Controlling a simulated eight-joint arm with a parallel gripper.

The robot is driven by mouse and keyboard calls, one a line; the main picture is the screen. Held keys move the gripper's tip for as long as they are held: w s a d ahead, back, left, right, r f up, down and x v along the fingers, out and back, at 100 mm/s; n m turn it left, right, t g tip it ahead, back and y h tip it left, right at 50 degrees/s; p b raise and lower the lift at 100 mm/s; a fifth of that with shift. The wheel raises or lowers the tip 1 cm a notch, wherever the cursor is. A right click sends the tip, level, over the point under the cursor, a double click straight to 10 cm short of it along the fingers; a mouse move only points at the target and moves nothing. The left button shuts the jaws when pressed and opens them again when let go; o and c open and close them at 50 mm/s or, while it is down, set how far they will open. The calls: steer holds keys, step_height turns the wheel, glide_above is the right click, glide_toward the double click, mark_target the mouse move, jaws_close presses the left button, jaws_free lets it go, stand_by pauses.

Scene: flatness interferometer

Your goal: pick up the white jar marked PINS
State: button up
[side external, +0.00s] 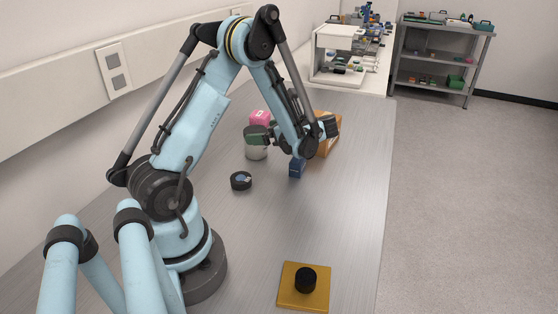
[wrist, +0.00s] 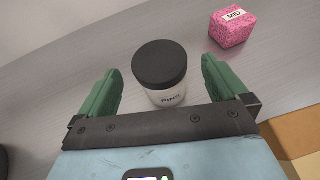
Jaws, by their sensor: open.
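The white jar marked PINS (wrist: 168,97) has a dark lid and stands upright on the grey table. In the wrist view it sits between and slightly beyond the two green fingers of my gripper (wrist: 161,88), which are open with a gap on each side. In the side view the jar (side external: 256,153) shows only in part, below my gripper (side external: 258,135), whose fingers cover its top. I cannot tell from these views whether a finger touches the jar.
A pink block marked MID (wrist: 232,28) stands just beyond the jar. A dark round object (side external: 241,181) lies nearer, and a yellow plate with a black knob (side external: 291,297) is at the front.

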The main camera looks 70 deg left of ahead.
mark_target(251, 132)
steer(key=shift+x, duration=3.1)
steer(key=shift+f, duration=0.1)
steer(key=shift+d, duration=0.1)
steer(key=c, duration=1.1)
